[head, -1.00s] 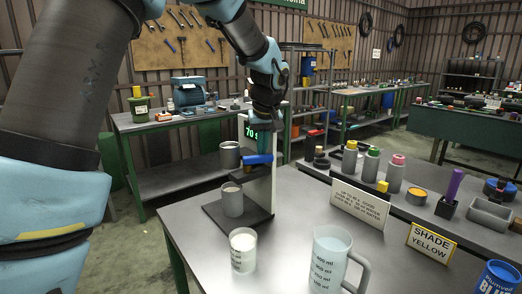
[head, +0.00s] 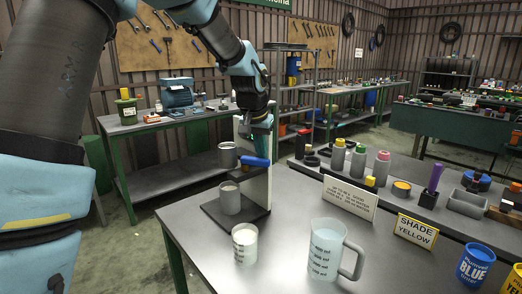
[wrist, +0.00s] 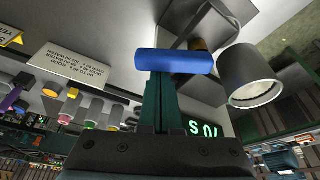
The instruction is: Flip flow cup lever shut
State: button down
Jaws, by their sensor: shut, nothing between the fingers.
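The blue lever (head: 256,161) sticks out sideways at the flow cup stand, roughly level. It also shows in the wrist view (wrist: 174,61) as a blue bar right at my fingertips. My gripper (head: 262,147) is shut and empty, pointing down just above or against the lever; I cannot tell whether it touches. In the wrist view its teal fingers (wrist: 160,92) are together and overlap the bar's lower edge. The grey flow cup (head: 228,155) is held on the stand (head: 260,188), left of the lever; it is large in the wrist view (wrist: 248,75). A grey cup (head: 230,198) stands below it.
A white beaker (head: 245,243) and a clear measuring jug (head: 327,250) stand on the table in front of the stand. Signs (head: 350,198), bottles and a purple-handled tool (head: 433,180) are to the right. The table's left front is clear.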

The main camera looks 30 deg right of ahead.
aim_at(260, 164)
jog(key=m, duration=0.1)
jog(key=s+a+m+g+p, duration=0.1)
jog(key=m, duration=0.1)
jog(key=m+h, duration=0.1)
jog(key=m, duration=0.1)
jog(key=shift+s+a+g+p, duration=0.3)
jog(key=shift+s+a+p, duration=0.05)
jog(key=shift+s+a+m, duration=0.15)
jog(key=shift+s+m, duration=0.05)
jog(key=shift+m, duration=0.1)
jog(key=shift+s+a, duration=0.1)
jog(key=shift+a, duration=0.3)
